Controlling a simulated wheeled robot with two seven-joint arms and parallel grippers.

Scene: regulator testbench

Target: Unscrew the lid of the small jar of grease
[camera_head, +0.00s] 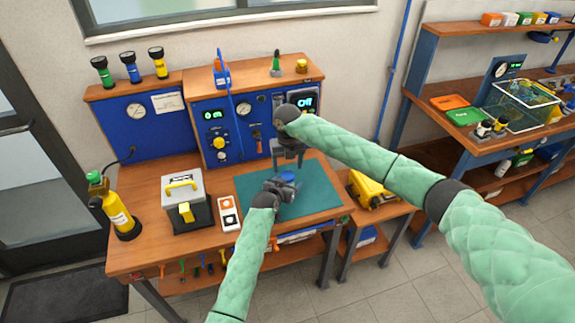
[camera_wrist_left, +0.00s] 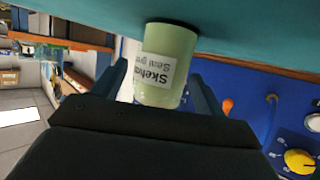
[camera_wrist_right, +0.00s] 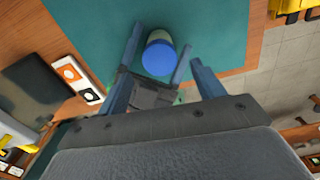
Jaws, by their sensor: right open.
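The small jar of grease (camera_wrist_left: 165,65) is pale green with a white label. It stands upright on the teal mat; the left wrist view shows it upside down. Its blue lid (camera_head: 288,176) is on top and also shows in the right wrist view (camera_wrist_right: 158,57). My left gripper (camera_head: 281,185) is low over the mat, open, its fingers on either side of the jar, with a visible gap on at least one side. My right gripper (camera_head: 289,160) is open and empty, pointing down above the jar, apart from the lid.
The teal mat (camera_head: 325,196) is mostly clear. The blue regulator panel (camera_head: 235,130) rises behind. A yellow case (camera_head: 370,188) sits on a lower stand at right.

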